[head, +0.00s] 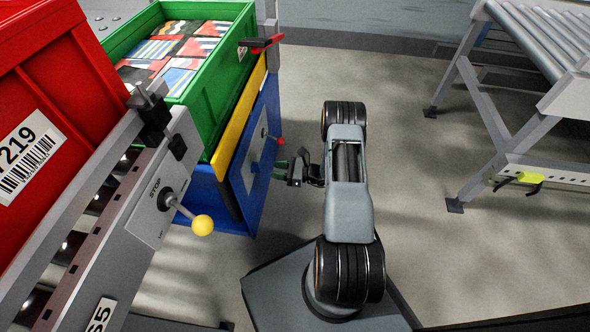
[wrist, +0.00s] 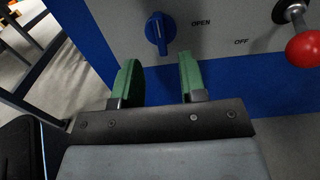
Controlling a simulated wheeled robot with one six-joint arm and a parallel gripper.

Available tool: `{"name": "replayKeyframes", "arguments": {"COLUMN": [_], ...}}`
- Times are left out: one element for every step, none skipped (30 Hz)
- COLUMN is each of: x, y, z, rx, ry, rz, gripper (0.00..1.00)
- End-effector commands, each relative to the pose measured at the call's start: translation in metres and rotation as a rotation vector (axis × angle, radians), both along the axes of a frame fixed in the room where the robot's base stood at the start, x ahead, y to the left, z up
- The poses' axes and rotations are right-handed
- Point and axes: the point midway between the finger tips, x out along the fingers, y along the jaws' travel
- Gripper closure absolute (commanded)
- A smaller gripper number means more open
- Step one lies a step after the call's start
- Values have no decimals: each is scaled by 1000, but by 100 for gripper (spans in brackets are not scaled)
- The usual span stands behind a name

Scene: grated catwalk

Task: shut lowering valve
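A blue knob (wrist: 158,32) sits on a grey panel (wrist: 222,14) in the wrist view, its grip bar close to upright in the picture. The word OPEN is printed to its right. I cannot tell for sure that this knob is the lowering valve. My gripper (wrist: 158,82) has green fingers, open and empty, and the knob lies beyond the gap between them, apart from them.
A red ball lever (wrist: 305,47) marked OFF is right of the knob. Grey floor (head: 420,240) is clear to the right.

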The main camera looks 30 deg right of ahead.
Motion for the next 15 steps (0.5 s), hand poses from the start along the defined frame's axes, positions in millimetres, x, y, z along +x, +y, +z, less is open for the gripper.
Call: {"name": "replayKeyframes", "arguments": {"x": [-6, -10, -14, -18, -20, -24, -27, -30, -33, -35, -37, -39, -40, -41, -43], "y": [-10, -15, -21, -26, -30, -35, -39, -42, -46, -49, -51, -54, -56, -57, -59], "z": [3, 2, 2, 2, 2, 2, 2, 2, 1, 1, 1, 1, 1, 0, 0], "rx": [1, 0, 1, 1, 0, 0, 0, 0, -1, 0, 0, 0, 0, 0, 0], "ry": [1, 1, 1, 1, 0, 0, 0, 0, -1, 0, 0, 0, 0, 0, 0], "rz": [-6, -5, -5, -4, -4, -4, -4, -3, -3, -2, -2, -2, -1, -1, 0], "gripper": [62, 62, 62, 62, 62, 62, 62, 62, 62, 62, 62, 62, 62, 62, 62]}}
